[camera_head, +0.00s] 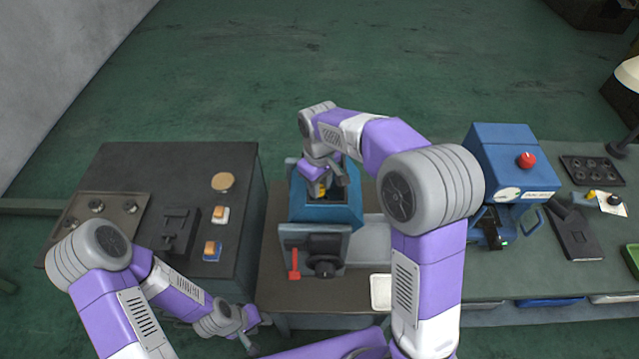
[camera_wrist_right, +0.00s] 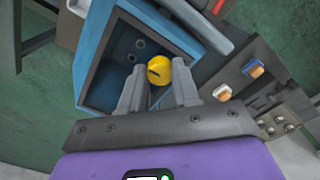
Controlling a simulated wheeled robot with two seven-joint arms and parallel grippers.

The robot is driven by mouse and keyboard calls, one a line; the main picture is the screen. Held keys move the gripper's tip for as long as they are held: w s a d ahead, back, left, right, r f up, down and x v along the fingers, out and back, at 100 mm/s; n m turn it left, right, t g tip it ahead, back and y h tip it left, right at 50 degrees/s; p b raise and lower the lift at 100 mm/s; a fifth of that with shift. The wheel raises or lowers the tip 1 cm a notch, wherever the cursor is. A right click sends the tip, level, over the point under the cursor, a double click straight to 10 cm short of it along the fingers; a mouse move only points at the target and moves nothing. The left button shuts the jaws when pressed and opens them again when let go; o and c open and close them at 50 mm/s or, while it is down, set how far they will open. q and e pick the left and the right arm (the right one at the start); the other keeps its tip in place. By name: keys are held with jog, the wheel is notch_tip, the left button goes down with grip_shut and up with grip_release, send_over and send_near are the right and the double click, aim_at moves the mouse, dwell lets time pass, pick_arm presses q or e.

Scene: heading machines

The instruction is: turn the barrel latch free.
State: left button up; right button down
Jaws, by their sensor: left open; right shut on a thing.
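The blue machine (camera_head: 352,208) stands on the middle bench with its top box open. In the right wrist view, its blue box wall (camera_wrist_right: 160,25) surrounds a dark hollow. A yellow round piece with a dark slot (camera_wrist_right: 158,72), apparently the barrel latch, sits between the fingers of my right gripper (camera_wrist_right: 159,88), which is shut on it. In the head view, my right gripper (camera_head: 320,187) reaches down into the box, and the arm hides part of it. My left gripper (camera_head: 254,333) is open and empty, low in front of the bench.
A dark cabinet (camera_head: 150,160) with orange switches (camera_head: 219,214) stands left. A blue unit with a red button (camera_head: 525,159) stands right. A white tray (camera_head: 381,291) lies near the bench front.

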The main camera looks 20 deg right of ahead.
jog(key=n+p, duration=0.1)
jog(key=n, duration=0.3)
jog(key=shift+n, duration=0.3)
jog(key=n+p, duration=0.1)
jog(key=n, duration=0.3)
jog(key=shift+n, duration=0.3)
jog(key=n+p, duration=0.1)
jog(key=n, duration=0.3)
jog(key=shift+n+p, duration=0.8)
jog(key=shift+n, duration=1.6)
jog(key=c, duration=0.8)
grip_release()
